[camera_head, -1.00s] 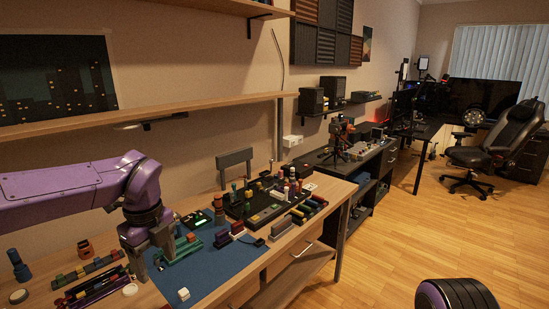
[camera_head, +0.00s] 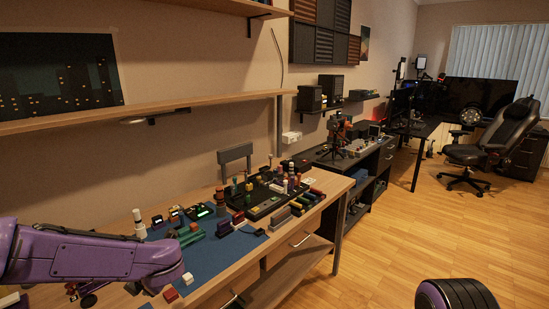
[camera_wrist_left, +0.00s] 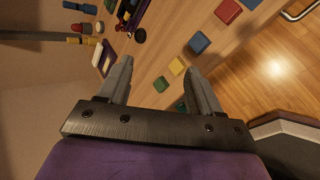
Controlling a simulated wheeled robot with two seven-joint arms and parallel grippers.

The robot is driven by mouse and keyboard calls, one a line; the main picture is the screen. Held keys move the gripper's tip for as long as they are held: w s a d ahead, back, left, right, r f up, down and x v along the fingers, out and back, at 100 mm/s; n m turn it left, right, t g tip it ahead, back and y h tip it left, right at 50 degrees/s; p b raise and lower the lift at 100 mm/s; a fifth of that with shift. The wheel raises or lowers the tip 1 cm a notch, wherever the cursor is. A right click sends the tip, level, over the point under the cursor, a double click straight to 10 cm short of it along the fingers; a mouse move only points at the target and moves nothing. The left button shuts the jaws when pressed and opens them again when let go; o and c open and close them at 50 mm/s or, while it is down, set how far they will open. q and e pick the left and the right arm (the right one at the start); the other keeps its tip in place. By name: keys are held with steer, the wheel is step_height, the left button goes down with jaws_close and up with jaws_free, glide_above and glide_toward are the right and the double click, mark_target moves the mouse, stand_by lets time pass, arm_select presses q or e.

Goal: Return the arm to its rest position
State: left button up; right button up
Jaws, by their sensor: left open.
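My left arm (camera_head: 95,254) reaches in from the lower left in the head view, low over the workbench's near left end. Its gripper is hidden there below the wrist. In the left wrist view my left gripper (camera_wrist_left: 158,75) has its two fingers wide apart, with nothing between them but bench surface and small blocks lying beyond. A yellow block (camera_wrist_left: 177,66) and a green block (camera_wrist_left: 160,84) show in the gap, apart from the fingers. The right gripper is not in view.
The wooden bench holds a blue mat (camera_head: 213,257) with several coloured pieces and a dark tray (camera_head: 262,206). A blue block (camera_wrist_left: 199,42) and a red block (camera_wrist_left: 228,11) lie beyond the fingers in the wrist view. A shelf (camera_head: 150,108) runs above.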

arm_select(q)
steer(key=s+d+f+m+t+h+b, duration=0.15)
steer(key=s+f+m, duration=0.35)
steer(key=f+m, duration=0.55)
steer(key=s+d+f+m+t+h+b, duration=0.15)
steer(key=s+f+m, duration=0.5)
steer(key=f, duration=0.65)
steer(key=s+f+m+g+b, duration=0.2)
steer(key=s+f+m, duration=0.2)
steer(key=s+f, duration=0.4)
steer(key=s+f+m+g+h+b, duration=0.1)
steer(key=s+f+m, duration=0.4)
steer(key=s, duration=0.9)
step_height(320, 180, down, 3)
steer(key=shift+a+r+g+b, duration=0.1)
steer(key=shift+a+g+b, duration=0.2)
steer(key=shift+g+b, duration=0.7)
